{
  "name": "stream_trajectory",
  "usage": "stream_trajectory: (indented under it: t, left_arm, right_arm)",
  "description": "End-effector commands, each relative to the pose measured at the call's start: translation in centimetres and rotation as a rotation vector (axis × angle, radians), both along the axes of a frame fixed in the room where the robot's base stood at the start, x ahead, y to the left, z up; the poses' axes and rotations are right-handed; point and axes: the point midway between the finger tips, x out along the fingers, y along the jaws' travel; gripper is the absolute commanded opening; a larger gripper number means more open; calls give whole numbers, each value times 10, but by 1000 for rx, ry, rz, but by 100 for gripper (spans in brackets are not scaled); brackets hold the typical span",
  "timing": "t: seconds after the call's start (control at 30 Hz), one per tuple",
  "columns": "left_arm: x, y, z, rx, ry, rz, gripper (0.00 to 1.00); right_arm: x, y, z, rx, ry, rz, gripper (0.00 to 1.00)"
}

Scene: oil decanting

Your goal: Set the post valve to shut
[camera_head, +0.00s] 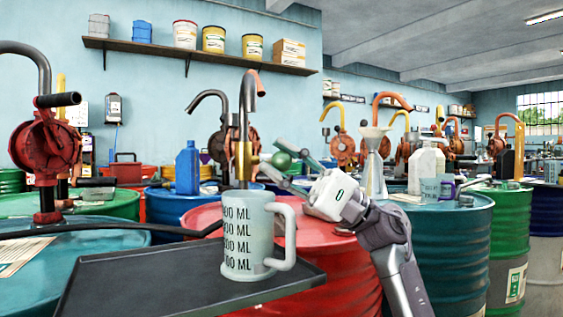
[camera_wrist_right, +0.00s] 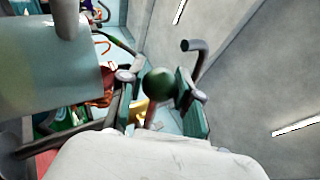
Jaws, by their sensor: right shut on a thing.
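The post valve (camera_head: 243,160) is a brass body on a dark post behind the measuring jug. Its handle ends in a round green knob (camera_head: 281,160), which sticks out to the right in the head view. My right gripper (camera_head: 282,158) is shut at the knob, one finger on each side. In the right wrist view the green knob (camera_wrist_right: 160,84) sits between the fingertips of the right gripper (camera_wrist_right: 158,98), with its stem below. A translucent measuring jug (camera_head: 248,235) stands upright in front of the post and hides its lower part. My left gripper is not in view.
The jug stands on a dark tray (camera_head: 130,285). A red drum (camera_head: 330,260) is behind and right of it. A red hand pump (camera_head: 45,145) stands at left, a blue can (camera_head: 188,168) behind. A white funnel (camera_head: 373,165) stands right of my gripper.

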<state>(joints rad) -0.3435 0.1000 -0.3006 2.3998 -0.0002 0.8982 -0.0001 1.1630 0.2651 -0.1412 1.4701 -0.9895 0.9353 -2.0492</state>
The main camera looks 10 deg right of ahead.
Motion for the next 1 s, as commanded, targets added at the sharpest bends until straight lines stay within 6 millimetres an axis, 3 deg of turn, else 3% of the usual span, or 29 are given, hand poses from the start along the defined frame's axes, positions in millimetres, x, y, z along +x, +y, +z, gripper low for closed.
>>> stream_trajectory:
  t: [0.57, 0.6, 0.73, 1.0]
  left_arm:
    - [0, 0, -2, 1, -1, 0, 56]
    - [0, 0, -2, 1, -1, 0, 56]
    - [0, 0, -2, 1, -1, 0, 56]
    - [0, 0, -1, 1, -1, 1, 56]
  right_arm:
    - [1, 2, -8, -9, 6, 2, 0]
    - [1, 2, -8, -9, 6, 2, 36]
    - [1, 2, -7, -8, 5, 2, 58]
    - [1, 2, -6, -7, 4, 2, 60]
